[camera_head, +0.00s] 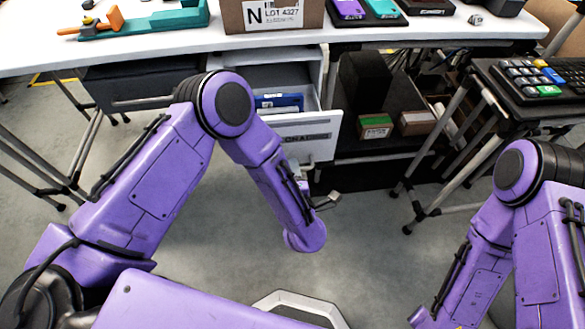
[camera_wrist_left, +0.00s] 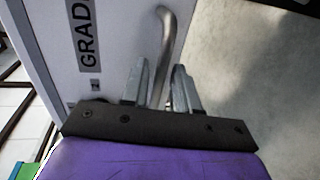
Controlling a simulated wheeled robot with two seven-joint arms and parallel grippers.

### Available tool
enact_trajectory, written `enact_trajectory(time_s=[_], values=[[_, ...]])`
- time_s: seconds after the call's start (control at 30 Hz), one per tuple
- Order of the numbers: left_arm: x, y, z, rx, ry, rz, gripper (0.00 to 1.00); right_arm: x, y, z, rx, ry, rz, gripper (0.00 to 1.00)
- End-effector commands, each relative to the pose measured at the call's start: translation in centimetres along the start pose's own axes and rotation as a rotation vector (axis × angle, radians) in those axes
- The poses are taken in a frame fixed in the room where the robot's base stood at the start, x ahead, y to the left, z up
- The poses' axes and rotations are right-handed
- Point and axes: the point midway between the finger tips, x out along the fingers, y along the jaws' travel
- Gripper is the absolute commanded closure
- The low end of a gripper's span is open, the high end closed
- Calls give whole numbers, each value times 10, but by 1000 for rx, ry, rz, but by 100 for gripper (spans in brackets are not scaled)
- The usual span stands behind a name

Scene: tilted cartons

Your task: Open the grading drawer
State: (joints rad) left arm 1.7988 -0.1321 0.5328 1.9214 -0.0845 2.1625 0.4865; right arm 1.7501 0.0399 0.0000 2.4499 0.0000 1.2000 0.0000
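The grading drawer (camera_head: 300,135) is a white drawer under the table, pulled part way out, with its inside showing from above. In the left wrist view its white front (camera_wrist_left: 115,25) carries a dark label reading "GRAD", cut off by the frame edge. The drawer's curved metal handle (camera_wrist_left: 168,45) runs down between the two fingers of my left gripper (camera_wrist_left: 160,88), which sit close on both sides of it. In the head view my left gripper (camera_head: 302,165) is at the drawer front, mostly hidden by my forearm. My right gripper is out of view.
A blue box (camera_head: 279,102) lies in the drawer. A dark shelf to its right holds a green-topped carton (camera_head: 375,126) and a brown one (camera_head: 417,122). Floor in front is clear.

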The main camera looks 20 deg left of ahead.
Motion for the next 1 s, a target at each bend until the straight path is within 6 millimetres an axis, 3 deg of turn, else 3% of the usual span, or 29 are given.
enact_trajectory(time_s=[0.2, 0.4, 1.0], values=[[-52, 0, 0, 4, -6, 0, 71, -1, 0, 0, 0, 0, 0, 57], [-87, 0, 0, 2, -1, 1, 71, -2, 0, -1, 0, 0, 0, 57], [-95, 0, -1, 1, 2, 0, 71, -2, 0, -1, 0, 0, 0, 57]])
